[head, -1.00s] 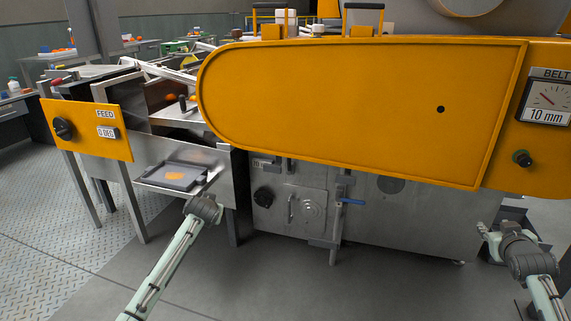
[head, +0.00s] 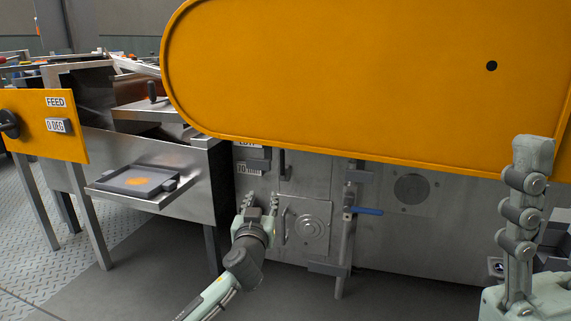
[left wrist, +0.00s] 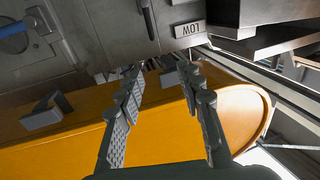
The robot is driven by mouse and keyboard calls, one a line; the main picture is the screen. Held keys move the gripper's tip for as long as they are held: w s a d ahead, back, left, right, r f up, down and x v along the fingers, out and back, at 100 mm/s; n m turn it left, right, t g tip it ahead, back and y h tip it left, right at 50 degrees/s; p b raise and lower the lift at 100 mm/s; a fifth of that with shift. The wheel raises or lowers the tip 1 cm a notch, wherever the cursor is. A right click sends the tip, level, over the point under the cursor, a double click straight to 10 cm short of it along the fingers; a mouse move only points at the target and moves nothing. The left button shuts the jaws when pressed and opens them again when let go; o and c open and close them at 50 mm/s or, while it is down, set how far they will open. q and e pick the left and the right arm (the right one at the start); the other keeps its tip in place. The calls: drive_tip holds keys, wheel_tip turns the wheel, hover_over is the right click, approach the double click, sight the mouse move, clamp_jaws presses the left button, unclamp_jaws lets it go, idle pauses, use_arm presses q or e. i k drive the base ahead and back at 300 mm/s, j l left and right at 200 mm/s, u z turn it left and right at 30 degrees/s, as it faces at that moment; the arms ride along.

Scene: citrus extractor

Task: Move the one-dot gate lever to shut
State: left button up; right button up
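I cannot make out a one-dot mark on any lever. A blue-handled lever (head: 368,210) sits on an upright post on the machine front, its handle pointing right; a blue handle also shows in the left wrist view (left wrist: 12,30). A dark upright handle (head: 152,90) stands on the feed unit. My left gripper (head: 262,198) is open and empty in front of the lower panel, left of the blue lever. In the left wrist view its fingers (left wrist: 163,72) are apart. My right gripper (head: 534,148) points up at the right, seen side-on, so its opening is hidden.
A large yellow cover (head: 350,75) overhangs the panel, close above the left gripper. A grey tray (head: 110,188) juts out at the left. The floor in front is clear.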

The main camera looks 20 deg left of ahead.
sight(283, 177)
drive_tip(key=i+j, duration=0.1)
drive_tip(key=i, duration=0.3)
drive_tip(key=i+j, duration=0.1)
drive_tip(key=i, duration=0.35)
